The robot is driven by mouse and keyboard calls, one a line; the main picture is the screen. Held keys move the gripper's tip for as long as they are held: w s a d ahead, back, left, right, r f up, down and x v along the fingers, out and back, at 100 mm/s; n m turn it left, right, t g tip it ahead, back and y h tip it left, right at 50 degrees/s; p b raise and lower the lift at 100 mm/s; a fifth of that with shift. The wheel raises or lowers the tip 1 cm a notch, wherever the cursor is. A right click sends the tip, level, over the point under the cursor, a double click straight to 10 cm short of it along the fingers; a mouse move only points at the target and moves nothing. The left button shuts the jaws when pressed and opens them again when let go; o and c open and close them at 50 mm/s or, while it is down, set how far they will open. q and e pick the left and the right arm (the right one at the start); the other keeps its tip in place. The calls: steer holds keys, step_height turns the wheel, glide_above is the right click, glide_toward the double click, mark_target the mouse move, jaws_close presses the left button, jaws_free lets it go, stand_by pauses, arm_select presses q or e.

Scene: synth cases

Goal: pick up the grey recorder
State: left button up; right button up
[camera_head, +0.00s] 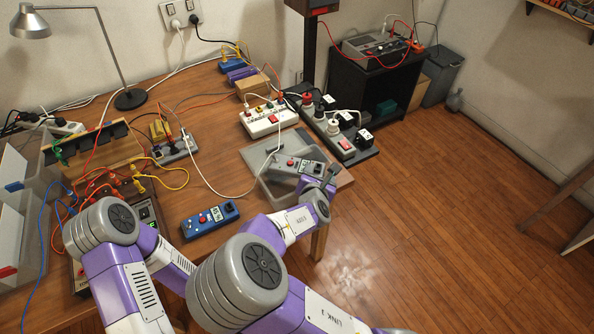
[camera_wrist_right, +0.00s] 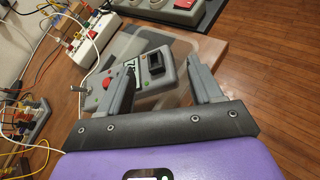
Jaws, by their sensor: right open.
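The grey recorder (camera_head: 298,165), with a red button and a dark block on top, lies in a shallow see-through grey tray (camera_head: 262,190) at the table's right edge. It also shows in the right wrist view (camera_wrist_right: 150,86). My right gripper (camera_head: 329,174) is at the recorder's right end. In the right wrist view its fingers (camera_wrist_right: 162,66) are apart, one overlapping the recorder and the other to its right. I cannot tell whether they touch it. My left gripper is not in view.
A blue device (camera_head: 210,218) lies on the table left of my right arm. A white power strip (camera_head: 268,118) stands behind the tray, and a black strip with plugs (camera_head: 345,148) is beside it. Cables cross the table. Open floor (camera_head: 440,220) lies to the right.

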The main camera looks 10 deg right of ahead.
steer(key=shift+x, duration=1.1)
steer(key=shift+s, duration=0.1)
jaws_close()
